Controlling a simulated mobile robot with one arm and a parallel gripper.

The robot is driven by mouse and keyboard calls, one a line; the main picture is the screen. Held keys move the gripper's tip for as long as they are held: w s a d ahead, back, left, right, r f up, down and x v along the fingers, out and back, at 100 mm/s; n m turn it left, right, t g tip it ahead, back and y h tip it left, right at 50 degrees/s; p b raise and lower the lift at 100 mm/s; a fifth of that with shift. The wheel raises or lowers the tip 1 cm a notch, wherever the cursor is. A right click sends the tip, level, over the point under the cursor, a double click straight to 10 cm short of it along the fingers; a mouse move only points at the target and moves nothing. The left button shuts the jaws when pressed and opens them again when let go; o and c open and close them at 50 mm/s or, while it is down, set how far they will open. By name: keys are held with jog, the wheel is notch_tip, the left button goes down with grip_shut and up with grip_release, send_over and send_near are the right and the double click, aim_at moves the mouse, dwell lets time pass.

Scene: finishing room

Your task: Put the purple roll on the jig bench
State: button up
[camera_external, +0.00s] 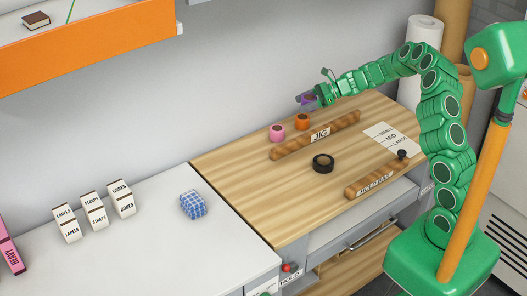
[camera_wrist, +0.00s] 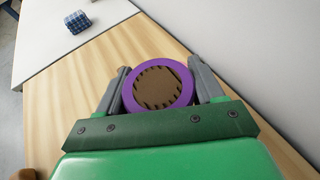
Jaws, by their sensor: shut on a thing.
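The purple roll (camera_wrist: 187,82) sits between the two grey fingers of my gripper (camera_wrist: 159,68) in the wrist view, its round face and brown core toward the camera. My gripper (camera_external: 308,98) is shut on it. In the external view the roll (camera_external: 305,100) is partly hidden by the fingers. It is held over the back of the jig bench (camera_external: 240,180), near the wall, and seems to be above the surface. The bench has a light wooden top and a wooden strip labelled JIG (camera_external: 320,135).
A pink roll (camera_external: 277,133) and an orange roll (camera_external: 302,121) stand near the JIG strip. A black roll (camera_external: 323,163) lies mid-bench. A second strip (camera_external: 376,179) and a size card (camera_external: 392,138) are at right. The bench's left part is clear.

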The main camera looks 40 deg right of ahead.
jog(key=s+d+f+m+t, duration=0.1)
jog(key=s+d, duration=0.2)
jog(key=d, duration=1.1)
send_over(317, 113)
jog(key=shift+h, duration=0.3)
jog(key=shift+s+a+f, duration=0.1)
jog(key=shift+s+f, duration=0.05)
jog(key=shift+f, duration=1.45)
jog(key=shift+s+d+f, duration=0.1)
jog(key=shift+s+f, duration=0.05)
jog(key=shift+f, duration=1.4)
jog(key=shift+s+a+f, duration=0.1)
jog(key=shift+s+f, duration=0.05)
jog(key=shift+f, duration=1.45)
jog(key=shift+w+f, duration=0.2)
jog(key=shift+f, duration=0.1)
jog(key=shift+w+f, duration=0.1)
jog(key=shift+f, duration=1.45)
jog(key=shift+f, duration=0.15)
jog(key=o, duration=1.1)
